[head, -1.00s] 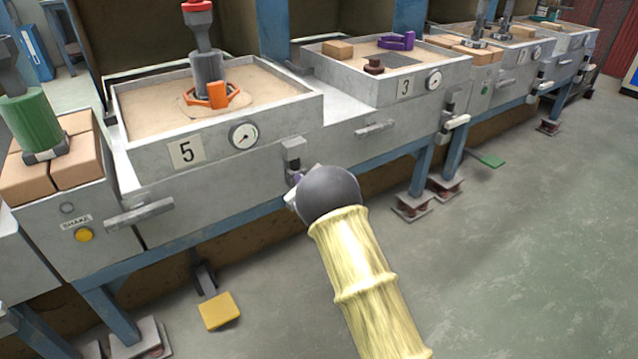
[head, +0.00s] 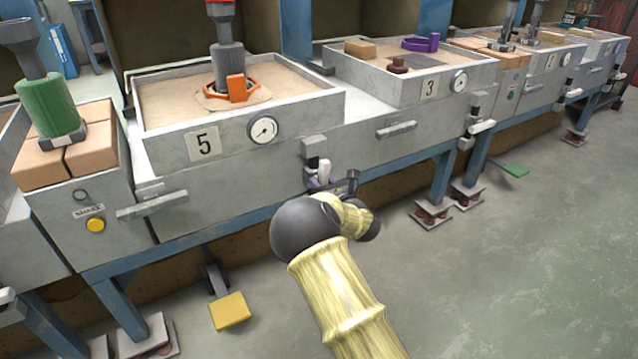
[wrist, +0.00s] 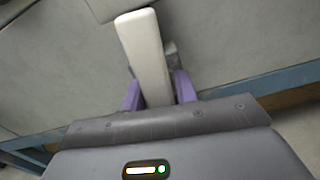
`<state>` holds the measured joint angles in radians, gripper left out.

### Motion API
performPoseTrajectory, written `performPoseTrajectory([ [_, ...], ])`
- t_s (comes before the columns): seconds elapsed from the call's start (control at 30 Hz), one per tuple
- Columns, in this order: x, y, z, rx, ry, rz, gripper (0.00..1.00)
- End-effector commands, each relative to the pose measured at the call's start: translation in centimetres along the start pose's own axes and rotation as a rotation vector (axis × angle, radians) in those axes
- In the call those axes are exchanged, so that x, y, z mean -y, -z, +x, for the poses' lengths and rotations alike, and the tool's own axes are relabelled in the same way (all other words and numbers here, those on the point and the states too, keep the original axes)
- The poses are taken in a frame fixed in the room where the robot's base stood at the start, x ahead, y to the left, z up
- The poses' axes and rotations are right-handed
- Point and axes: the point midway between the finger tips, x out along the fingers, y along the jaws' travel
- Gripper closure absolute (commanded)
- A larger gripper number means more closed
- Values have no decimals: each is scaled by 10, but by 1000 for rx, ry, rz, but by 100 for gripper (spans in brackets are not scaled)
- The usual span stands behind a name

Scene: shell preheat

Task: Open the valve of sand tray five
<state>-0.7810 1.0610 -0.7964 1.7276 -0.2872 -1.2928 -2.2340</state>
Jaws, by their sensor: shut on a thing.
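Sand tray five (head: 165,158) is a grey sand-filled box with a "5" plate (head: 204,143) and a round gauge (head: 264,130) on its front. Its valve (head: 316,148) is a grey block on the front face, right of and below the gauge. The pale lever (head: 324,170) of the valve shows partly beside my gripper (head: 318,184). In the wrist view, the lever (wrist: 143,50) runs between the purple fingers of my gripper (wrist: 157,92), which is shut on it. My arm hides part of the valve area in the head view.
Sand tray three (head: 400,86) stands to the right, with its own pale valve lever (head: 482,127). A grey drawer-like handle (head: 152,204) sticks out at left. A yellow pedal (head: 229,311) sits low near the floor.

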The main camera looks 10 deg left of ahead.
Motion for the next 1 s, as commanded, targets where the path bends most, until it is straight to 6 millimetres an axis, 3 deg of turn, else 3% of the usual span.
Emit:
performPoseTrajectory([
  [0.3,1,3,-1,-6,2,-123,100],
  [0.77,1,3,-1,-6,2,-140,100],
  [0.8,1,3,-1,-6,2,-139,63],
  [0.83,1,3,-1,-6,2,-139,57],
  [1.0,1,2,-1,-3,1,-138,56],
])
